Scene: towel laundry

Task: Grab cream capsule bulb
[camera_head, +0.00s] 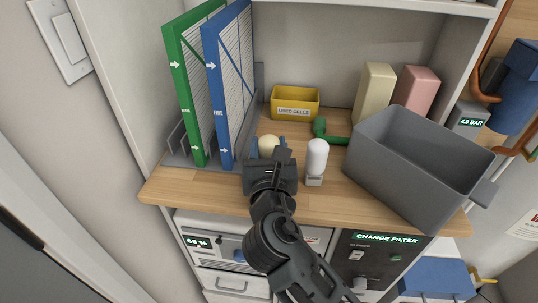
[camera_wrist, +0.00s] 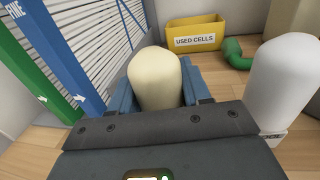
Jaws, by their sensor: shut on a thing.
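The cream capsule bulb (camera_head: 268,146) stands on the wooden shelf, in front of the yellow bin. In the wrist view the cream bulb (camera_wrist: 156,79) rises upright between the blue fingers of my gripper (camera_wrist: 160,88). My gripper (camera_head: 268,150) is shut on it, with a blue finger on each side. The bulb's lower part is hidden behind the gripper body. A white capsule bulb (camera_head: 317,158) on a pale base stands just to the right, apart from the gripper. It also shows at the right of the wrist view (camera_wrist: 284,82).
Green (camera_head: 186,95) and blue (camera_head: 228,85) filter panels stand in a rack at left. A yellow "USED CELLS" bin (camera_head: 295,101) and green pipe (camera_head: 330,135) lie behind. A large grey bin (camera_head: 395,175) takes up the right; cream (camera_head: 374,92) and pink (camera_head: 416,92) blocks stand behind it.

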